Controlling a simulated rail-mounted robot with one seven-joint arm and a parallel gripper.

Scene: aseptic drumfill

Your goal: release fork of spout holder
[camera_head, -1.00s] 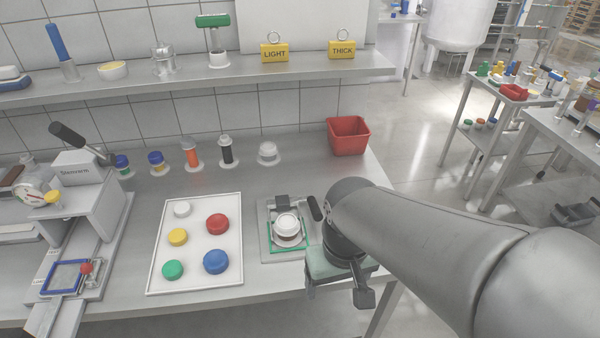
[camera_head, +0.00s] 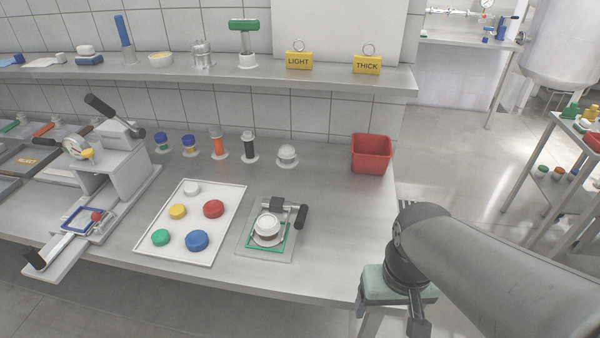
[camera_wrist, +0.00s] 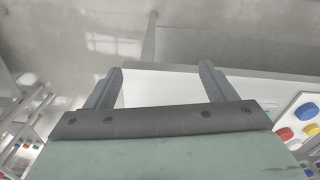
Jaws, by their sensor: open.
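The spout holder (camera_head: 285,250) is a grey plate with a green outline on the bench, right of the white tray. A white capped spout (camera_head: 267,224) stands upright in it. A dark block and a black handle (camera_head: 301,216) are at its back right; I cannot tell the fork's exact position. My gripper (camera_head: 390,318) is right of the holder, by the bench's front right corner, clear of it. In the wrist view, my gripper (camera_wrist: 161,72) has its fingers wide apart with nothing between them; the holder is not clearly seen there.
A white tray (camera_head: 152,248) with several coloured caps lies left of the holder. A red bin (camera_head: 371,153) stands at the back right. Small bottles line the back. A press (camera_head: 110,165) stands at left. The bench is clear between holder and bin.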

